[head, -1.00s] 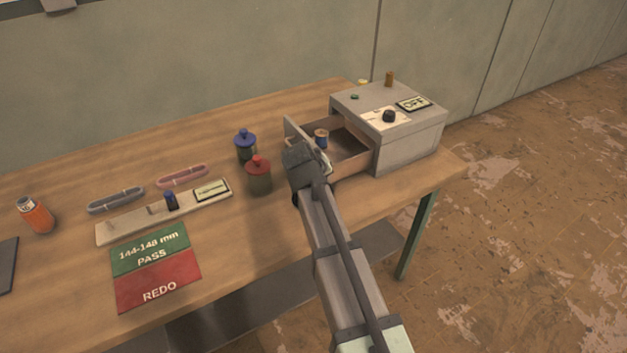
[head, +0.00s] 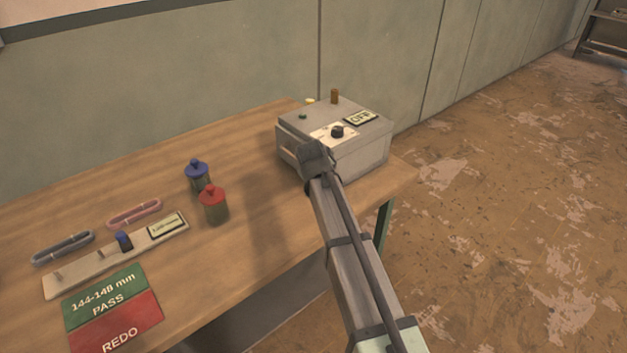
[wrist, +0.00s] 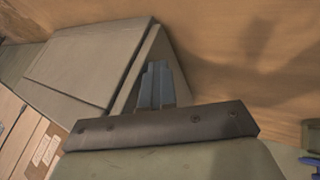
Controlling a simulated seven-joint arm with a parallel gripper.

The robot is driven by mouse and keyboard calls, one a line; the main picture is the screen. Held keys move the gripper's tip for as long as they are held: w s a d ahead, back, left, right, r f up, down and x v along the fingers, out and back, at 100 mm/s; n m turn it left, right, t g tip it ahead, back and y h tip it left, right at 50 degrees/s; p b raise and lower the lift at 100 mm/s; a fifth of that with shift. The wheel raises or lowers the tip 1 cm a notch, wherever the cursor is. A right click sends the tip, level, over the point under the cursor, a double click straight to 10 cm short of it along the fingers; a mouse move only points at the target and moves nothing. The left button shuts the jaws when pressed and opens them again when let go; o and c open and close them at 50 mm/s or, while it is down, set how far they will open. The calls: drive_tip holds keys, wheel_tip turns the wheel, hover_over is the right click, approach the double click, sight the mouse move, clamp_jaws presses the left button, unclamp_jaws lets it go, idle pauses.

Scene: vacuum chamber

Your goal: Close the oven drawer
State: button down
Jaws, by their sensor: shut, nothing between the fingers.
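The oven (head: 358,150) is a grey box at the far right of the bench, with a dark knob and an OFF plate on top. Its drawer front (head: 287,157) is at the box's left face, and the drawer's inside no longer shows. My arm partly hides it, so I cannot tell if it is fully flush. My gripper (head: 316,160) is at the drawer front. In the wrist view its blue-grey fingers (wrist: 156,84) are together and empty, close against the front panel (wrist: 150,65); contact is not clear.
A blue-lidded jar (head: 197,176) and a red-lidded jar (head: 213,206) stand left of the oven. Further left lie a gauge board (head: 85,273), two looped cords and a green-and-red PASS/REDO card (head: 113,308). Bare bench lies between jars and oven.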

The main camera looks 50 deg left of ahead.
drive_tip(key=shift+w, duration=0.35)
drive_tip(key=shift+s, duration=0.1)
drive_tip(key=s, duration=0.4)
drive_tip(key=shift+s+d+r, duration=0.15)
drive_tip(key=shift+s, duration=0.25)
drive_tip(key=v, duration=0.9)
drive_tip(key=shift+r, duration=0.25)
drive_tip(key=shift+d, duration=0.1)
